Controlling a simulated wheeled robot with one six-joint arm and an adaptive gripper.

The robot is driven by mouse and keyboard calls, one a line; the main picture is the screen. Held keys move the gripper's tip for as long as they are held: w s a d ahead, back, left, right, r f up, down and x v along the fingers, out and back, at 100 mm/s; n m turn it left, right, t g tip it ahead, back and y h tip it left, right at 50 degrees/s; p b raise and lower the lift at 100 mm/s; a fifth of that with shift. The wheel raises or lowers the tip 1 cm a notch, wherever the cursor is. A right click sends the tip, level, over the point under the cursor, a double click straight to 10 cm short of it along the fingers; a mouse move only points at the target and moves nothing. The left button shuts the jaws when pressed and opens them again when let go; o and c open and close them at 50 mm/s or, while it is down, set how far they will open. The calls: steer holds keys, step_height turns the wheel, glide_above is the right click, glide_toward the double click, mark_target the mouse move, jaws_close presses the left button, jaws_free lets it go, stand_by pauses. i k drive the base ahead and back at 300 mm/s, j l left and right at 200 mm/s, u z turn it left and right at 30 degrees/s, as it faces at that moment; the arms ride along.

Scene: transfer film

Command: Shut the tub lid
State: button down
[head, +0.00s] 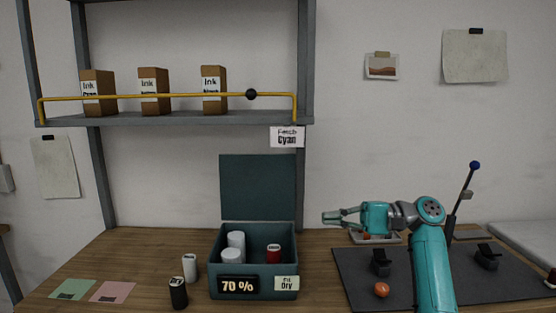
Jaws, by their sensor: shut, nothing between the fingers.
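The teal tub (254,288) stands on the wooden table with its front labels reading "70 %" and "Dry". Its lid (258,187) stands upright at the tub's back edge, so the tub is open. Inside are two white canisters (236,240) and a red canister (274,254). My gripper (328,217) is to the right of the lid and apart from it, raised above the table and pointing left. It is shut and empty.
A white canister (190,268) and a black canister (178,292) stand left of the tub. A dark mat (350,280) with a small orange ball (381,290) lies right. A shelf (180,119) with a yellow rail (190,96) and ink boxes (154,92) is above.

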mark_target(254, 186)
steer(key=i, duration=1.5)
